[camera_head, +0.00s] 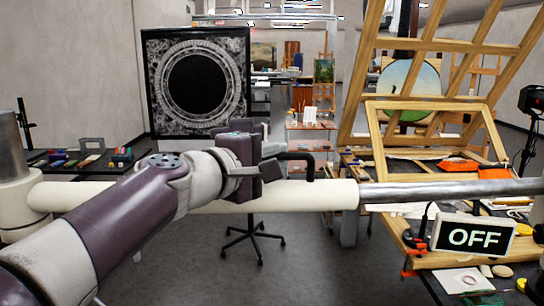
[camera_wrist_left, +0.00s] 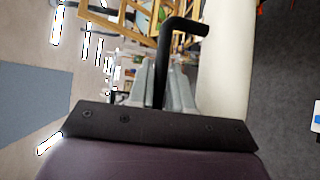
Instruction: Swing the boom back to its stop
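The boom is a thick cream tube (camera_head: 225,198) that runs level across the head view from a post at the left. A thinner metal rod (camera_head: 450,189) continues it to the right edge. A black bent handle (camera_head: 310,165) stands up from the tube and turns left. My left gripper (camera_head: 272,152) is at the free end of this handle. In the left wrist view the handle (camera_wrist_left: 162,75) lies between the two grey fingers, which appear closed against it. The boom also shows there as a pale strip (camera_wrist_left: 228,55). The boom's stop cannot be made out. My right gripper is not in view.
A sign reading OFF (camera_head: 475,238) stands on a cluttered wooden bench at the right, below the metal rod. A wooden easel frame (camera_head: 430,105) rises behind it. A dark table (camera_head: 75,165) with small coloured items is at the left. A black framed panel (camera_head: 160,110) stands behind.

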